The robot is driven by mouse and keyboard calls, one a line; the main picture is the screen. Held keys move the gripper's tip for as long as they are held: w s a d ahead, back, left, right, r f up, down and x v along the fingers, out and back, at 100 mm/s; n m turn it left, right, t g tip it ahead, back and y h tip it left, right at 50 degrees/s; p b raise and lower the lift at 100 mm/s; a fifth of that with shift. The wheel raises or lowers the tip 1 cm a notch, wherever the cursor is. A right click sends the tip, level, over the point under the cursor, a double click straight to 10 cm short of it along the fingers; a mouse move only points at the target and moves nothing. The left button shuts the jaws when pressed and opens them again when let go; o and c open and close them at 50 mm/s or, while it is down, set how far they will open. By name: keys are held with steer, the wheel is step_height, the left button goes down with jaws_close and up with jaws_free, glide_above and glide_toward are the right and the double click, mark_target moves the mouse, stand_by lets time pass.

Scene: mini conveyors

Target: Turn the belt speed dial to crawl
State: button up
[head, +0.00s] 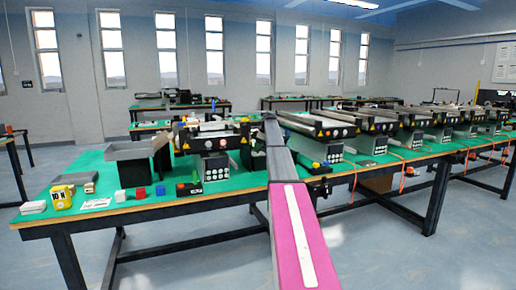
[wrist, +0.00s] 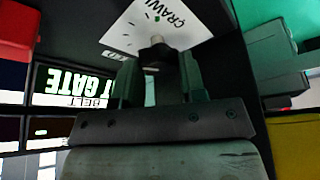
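In the wrist view a white dial plate (wrist: 185,27) carries the word CRAWL on its right side, seen tilted. A dark round knob (wrist: 155,54) with a paler end stands out from the plate. My gripper (wrist: 160,66) is open, with one dark finger on each side of the knob and a visible gap between them. I cannot tell whether either finger touches it. The knob's pointer direction is not clear. In the head view my arm hides the gripper, and I cannot make out the dial there.
A dark panel with GATE and BELT lettering (wrist: 75,85) lies left of my gripper in the wrist view. In the head view a green-topped bench (head: 150,201) holds a grey tray (head: 128,150), a yellow item (head: 62,197), a red cube (head: 140,193) and several mini conveyors (head: 320,124).

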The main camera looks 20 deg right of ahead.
steer(key=shift+m, duration=0.4)
steer(key=m+t+h, duration=0.1)
steer(key=m, duration=0.4)
steer(key=shift+s+a+m+t+h, duration=0.1)
steer(key=shift+a+m+t+h, duration=0.05)
steer(key=shift+m+t+h, duration=0.2)
steer(key=m+h, duration=0.1)
steer(key=m, duration=0.2)
steer(key=m+h, duration=0.1)
steer(key=m, duration=0.2)
steer(key=shift+t+h, duration=0.25)
steer(key=shift+m, duration=0.25)
steer(key=o, duration=0.9)
steer(key=shift+o, duration=0.2)
steer(key=v, duration=1)
steer(key=shift+r, duration=0.4)
steer(key=shift+a, duration=0.1)
